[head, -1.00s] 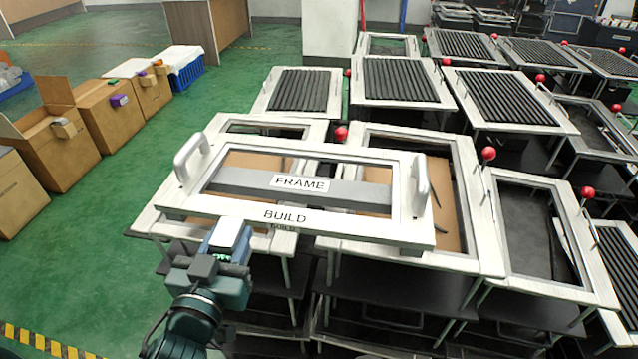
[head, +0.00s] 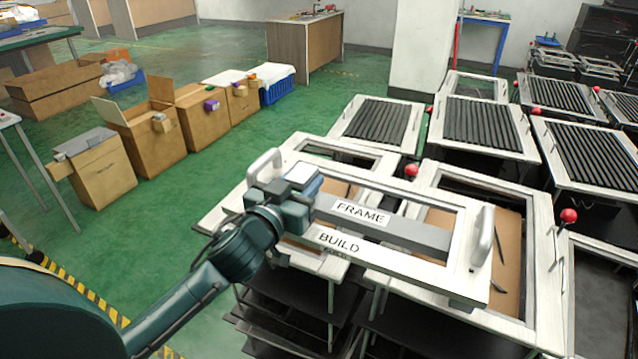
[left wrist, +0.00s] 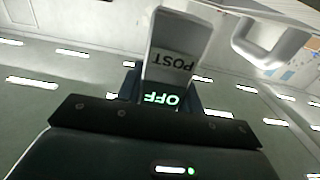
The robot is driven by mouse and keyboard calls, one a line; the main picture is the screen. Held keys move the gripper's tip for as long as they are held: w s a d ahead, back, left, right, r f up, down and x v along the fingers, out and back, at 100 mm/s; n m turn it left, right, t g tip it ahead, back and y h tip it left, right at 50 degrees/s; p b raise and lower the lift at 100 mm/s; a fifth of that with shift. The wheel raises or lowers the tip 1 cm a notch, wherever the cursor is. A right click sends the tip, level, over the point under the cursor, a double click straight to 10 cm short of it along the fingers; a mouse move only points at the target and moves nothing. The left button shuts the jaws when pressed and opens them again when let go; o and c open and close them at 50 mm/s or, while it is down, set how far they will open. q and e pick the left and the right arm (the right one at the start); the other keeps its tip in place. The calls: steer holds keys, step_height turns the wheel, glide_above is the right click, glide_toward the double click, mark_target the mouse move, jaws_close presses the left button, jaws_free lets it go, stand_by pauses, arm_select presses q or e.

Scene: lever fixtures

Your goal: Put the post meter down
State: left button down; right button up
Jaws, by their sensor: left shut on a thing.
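The post meter is a small grey block marked POST with a lit green OFF (left wrist: 172,60), seen upside down in the left wrist view. The gripper is shut on the meter, above the left end of a white frame labelled FRAME and BUILD (head: 440,272). I cannot tell whether the meter touches the frame. The gripper and wrist hide the frame's left front corner. My right gripper is not in view.
The frame has a raised handle at its left (head: 265,165) and right (head: 482,236). White fixtures with red-knobbed levers (head: 568,216) fill the right side. Cardboard boxes (head: 152,140) stand along the green floor (head: 215,190), which is clear between boxes and fixtures.

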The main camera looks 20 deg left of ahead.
arm_select(q)
steer(key=shift+w+f, duration=0.3)
steer(key=shift+w, duration=0.35)
steer(key=shift+w+f, duration=0.25)
steer(key=shift+w, duration=0.35)
steer(key=w+f, duration=0.2)
steer(key=shift+w+d+f, duration=0.1)
steer(key=shift+w, duration=0.25)
steer(key=shift+f, duration=0.25)
steer(key=c, duration=0.9)
jaws_free()
